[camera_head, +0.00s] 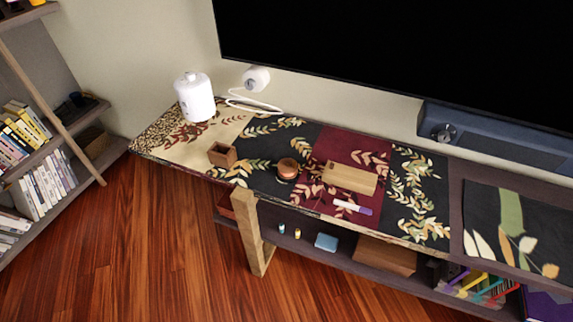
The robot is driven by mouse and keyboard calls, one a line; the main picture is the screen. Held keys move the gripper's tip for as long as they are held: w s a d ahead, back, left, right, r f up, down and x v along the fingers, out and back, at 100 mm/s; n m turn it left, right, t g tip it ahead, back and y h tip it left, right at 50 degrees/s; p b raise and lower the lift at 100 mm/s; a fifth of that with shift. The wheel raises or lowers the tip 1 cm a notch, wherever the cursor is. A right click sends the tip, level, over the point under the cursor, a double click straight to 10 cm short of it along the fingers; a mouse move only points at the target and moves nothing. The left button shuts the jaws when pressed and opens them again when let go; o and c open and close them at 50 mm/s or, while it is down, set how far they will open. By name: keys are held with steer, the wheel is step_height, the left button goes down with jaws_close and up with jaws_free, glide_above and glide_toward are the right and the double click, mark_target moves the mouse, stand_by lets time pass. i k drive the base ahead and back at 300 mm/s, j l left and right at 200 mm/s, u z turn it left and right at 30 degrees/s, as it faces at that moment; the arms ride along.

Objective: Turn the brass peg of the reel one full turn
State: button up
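A small round brown object (287,168) with a dark base stands on the patterned runner near the middle of the console table. It may be the reel, but it is too small to be sure. I cannot make out a brass peg on it. My gripper is not in view, and nothing touches the round object.
On the table (455,210) are an open wooden box (222,155), a wooden board (350,178), a marker (352,207) and a white canister (194,97). A large screen (400,50) hangs behind. Bookshelves (45,185) stand at left; open wooden floor (150,250) lies in front.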

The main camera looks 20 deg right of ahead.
mark_target(286, 173)
steer(key=i+l+u, duration=0.25)
steer(key=l, duration=0.35)
steer(key=i+l+u, duration=0.1)
steer(key=i+l, duration=0.2)
steer(key=i+l+u, duration=0.15)
steer(key=l, duration=0.2)
